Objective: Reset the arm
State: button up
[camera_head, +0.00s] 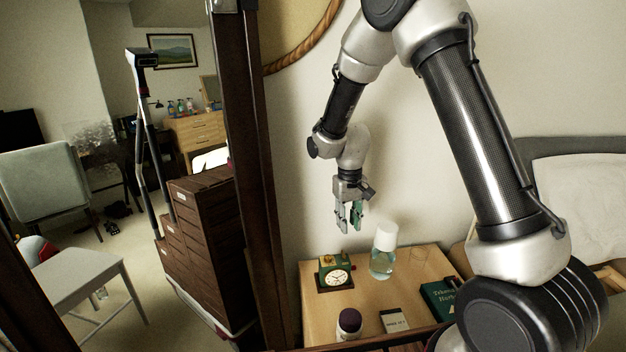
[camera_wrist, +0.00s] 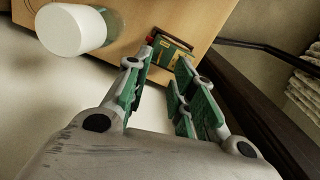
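My gripper (camera_head: 350,216) hangs over the back of the bedside table, pointing down, with its fingers apart and nothing between them. My arm bends down to it from the top of the head view. In the wrist view my gripper (camera_wrist: 162,85) shows two green-padded fingers spread apart. Beyond the fingertips is a green clock (camera_wrist: 172,50), which also stands on the table in the head view (camera_head: 335,272). A bottle with a white cap (camera_head: 383,250) stands right of the gripper, apart from it. Its white cap is large in the wrist view (camera_wrist: 72,28).
The wooden bedside table (camera_head: 315,312) also holds a dark-lidded jar (camera_head: 348,324), a small box (camera_head: 394,320) and a green book (camera_head: 438,300). A dark wooden post (camera_head: 252,170) rises left of the table. A bed with a pillow (camera_head: 580,190) is at the right.

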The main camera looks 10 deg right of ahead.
jog(key=s+d+r+t, duration=0.1)
jog(key=s+d+r, duration=0.3)
jog(key=s+r, duration=0.5)
jog(key=s+d+r+m+t, duration=0.1)
jog(key=s+d+r+t, duration=0.1)
jog(key=s+d+r, duration=0.3)
jog(key=s+d+r+t, duration=0.2)
jog(key=s+d+r, duration=0.3)
jog(key=s+r, duration=0.8)
jog(key=shift+d+r+m, duration=0.25)
jog(key=shift+r+m, duration=0.15)
jog(key=shift+r, duration=0.3)
jog(key=shift+s, duration=0.1)
